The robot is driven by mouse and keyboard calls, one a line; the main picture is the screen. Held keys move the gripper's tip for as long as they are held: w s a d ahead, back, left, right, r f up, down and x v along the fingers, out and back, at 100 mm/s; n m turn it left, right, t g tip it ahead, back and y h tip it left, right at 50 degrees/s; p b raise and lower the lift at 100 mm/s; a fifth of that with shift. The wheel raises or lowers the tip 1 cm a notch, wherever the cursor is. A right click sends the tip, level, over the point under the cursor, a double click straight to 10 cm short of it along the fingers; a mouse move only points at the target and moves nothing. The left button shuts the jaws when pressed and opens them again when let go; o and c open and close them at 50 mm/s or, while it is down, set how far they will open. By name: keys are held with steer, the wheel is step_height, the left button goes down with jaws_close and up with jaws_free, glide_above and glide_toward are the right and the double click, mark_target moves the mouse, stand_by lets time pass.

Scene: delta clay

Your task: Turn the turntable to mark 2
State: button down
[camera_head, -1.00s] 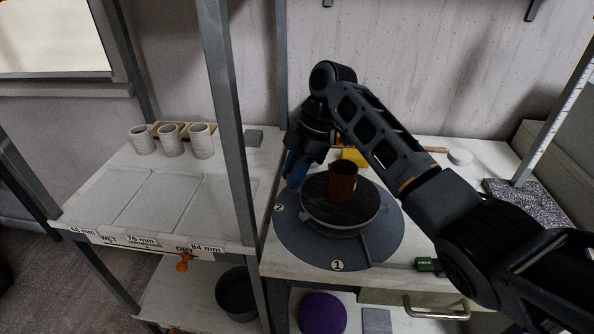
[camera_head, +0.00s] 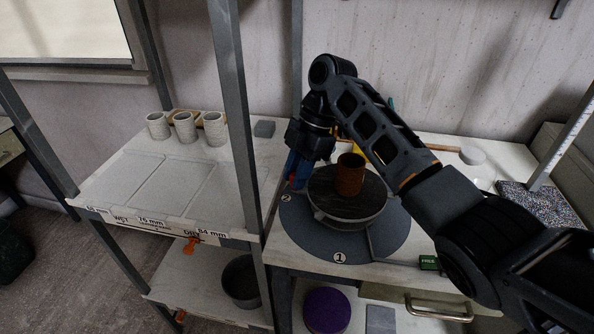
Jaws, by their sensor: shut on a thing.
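The turntable (camera_head: 346,212) is a dark round wheel above a blue-grey disc-shaped base (camera_head: 318,246). A brown cup-like pot (camera_head: 349,175) stands upright on it. Mark 2 (camera_head: 285,198) is at the left edge of the base, and mark 1 (camera_head: 339,258) is at the front. My gripper (camera_head: 295,180), with blue fingers, points down at the left rim of the turntable, just behind mark 2. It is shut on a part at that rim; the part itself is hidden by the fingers.
A metal shelf post (camera_head: 243,150) stands close left of my gripper. Several pale ribbed cups (camera_head: 184,127) stand on the left shelf. A green block marked FREE (camera_head: 429,263) is at the table's front right. A speckled slab (camera_head: 535,200) lies far right.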

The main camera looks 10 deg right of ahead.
stand_by(0.3)
steer(key=c, duration=1.2)
jaws_free()
steer(key=shift+b+v, duration=0.3)
steer(key=shift+v, duration=3.6)
steer(key=shift+f, duration=0.1)
